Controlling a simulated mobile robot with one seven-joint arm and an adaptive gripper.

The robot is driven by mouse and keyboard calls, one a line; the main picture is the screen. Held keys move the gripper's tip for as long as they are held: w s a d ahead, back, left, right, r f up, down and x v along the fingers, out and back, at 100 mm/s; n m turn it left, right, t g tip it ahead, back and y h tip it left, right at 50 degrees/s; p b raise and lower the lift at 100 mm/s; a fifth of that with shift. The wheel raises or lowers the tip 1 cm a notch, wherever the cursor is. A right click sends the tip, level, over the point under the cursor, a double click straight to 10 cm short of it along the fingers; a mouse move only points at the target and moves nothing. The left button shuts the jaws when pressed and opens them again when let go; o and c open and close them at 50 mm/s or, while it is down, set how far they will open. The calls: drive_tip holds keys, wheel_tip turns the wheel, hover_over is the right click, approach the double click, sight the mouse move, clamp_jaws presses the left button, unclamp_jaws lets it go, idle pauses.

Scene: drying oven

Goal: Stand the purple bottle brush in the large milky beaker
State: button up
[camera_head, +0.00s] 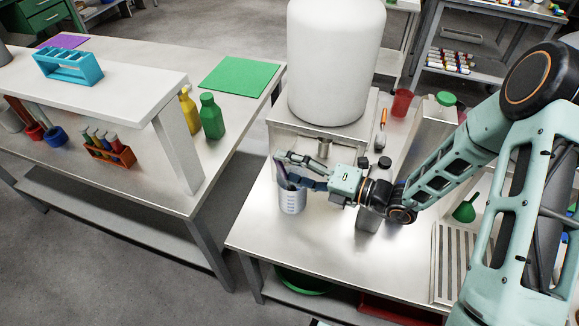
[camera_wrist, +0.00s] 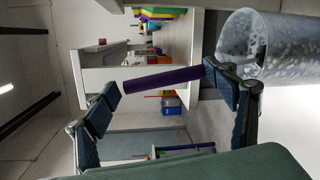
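The large milky beaker (camera_head: 292,202) stands upright on the steel table; its mouth and wall fill the upper right of the wrist view (camera_wrist: 285,50). The purple bottle brush (camera_head: 281,171) slants up at the beaker's rim in the head view. In the wrist view the purple brush (camera_wrist: 165,79) runs across the space ahead of the fingers; its lower end is hidden behind one finger. It appears to lean in the beaker, but its foot is not visible. My gripper (camera_head: 288,171) is open beside the brush, its fingers wide apart, just above the beaker.
A large white tank (camera_head: 335,60) stands behind my gripper. A red cup (camera_head: 402,102) and a screwdriver (camera_head: 383,118) are at the back right. Green (camera_head: 211,117) and yellow bottles stand on the left bench. The steel table's front left is clear.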

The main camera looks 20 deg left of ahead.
drive_tip(key=shift+o, duration=1.2)
drive_tip(key=shift+d, duration=0.1)
drive_tip(key=d+r, duration=0.1)
drive_tip(key=d, duration=1)
drive_tip(key=shift+s+d+r, duration=0.2)
drive_tip(key=shift+s+d, duration=0.05)
drive_tip(key=shift+d, duration=0.1)
drive_tip(key=shift+s+d, duration=0.1)
